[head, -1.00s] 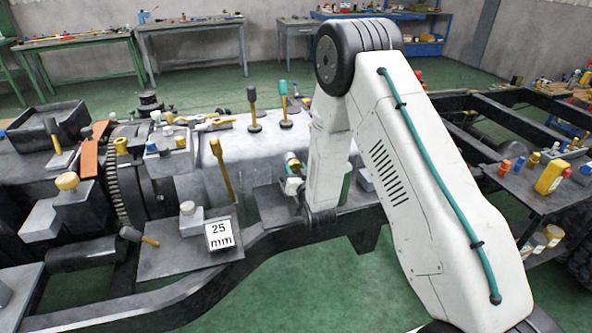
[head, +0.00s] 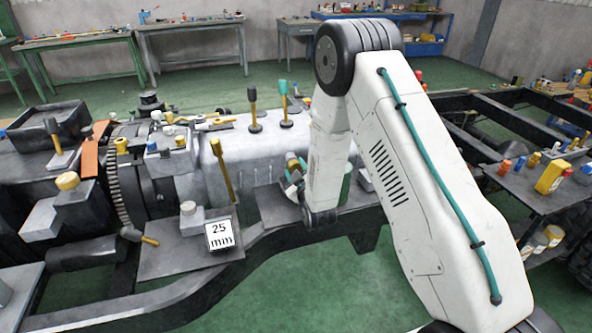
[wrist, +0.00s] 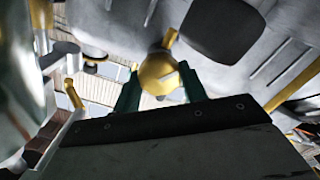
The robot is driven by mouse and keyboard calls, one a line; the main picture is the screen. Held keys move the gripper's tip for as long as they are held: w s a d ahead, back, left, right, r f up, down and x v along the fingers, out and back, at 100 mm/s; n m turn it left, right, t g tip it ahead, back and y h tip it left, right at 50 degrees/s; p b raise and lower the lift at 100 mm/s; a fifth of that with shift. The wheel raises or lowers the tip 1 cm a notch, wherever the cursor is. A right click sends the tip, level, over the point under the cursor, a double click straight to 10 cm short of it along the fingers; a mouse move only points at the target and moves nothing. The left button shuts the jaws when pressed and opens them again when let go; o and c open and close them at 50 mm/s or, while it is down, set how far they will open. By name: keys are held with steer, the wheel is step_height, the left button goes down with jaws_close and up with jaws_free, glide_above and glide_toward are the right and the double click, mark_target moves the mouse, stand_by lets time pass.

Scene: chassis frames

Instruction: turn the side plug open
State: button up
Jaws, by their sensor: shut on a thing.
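The side plug (wrist: 160,72) is a round brass-yellow piece with a short bar sticking up and to the right in the wrist view. My gripper (wrist: 161,86) has its two green fingers on either side of the plug, shut on it. In the head view my gripper (head: 296,172) is small and partly hidden beside my white forearm, against the side of the grey gearbox housing (head: 270,150). The plug's seat in the housing is not clear to see.
A plate with a "25 mm" card (head: 223,234) and a tall yellow lever (head: 222,170) stand to the left. A green cylinder (head: 346,186) is just right of my forearm. The dark chassis rail (head: 270,240) runs below. Green floor lies open in front.

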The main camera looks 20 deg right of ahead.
steer(key=shift+a+n, duration=0.1)
steer(key=shift+n, duration=0.7)
steer(key=o, duration=1)
steer(key=shift+s, duration=3.9)
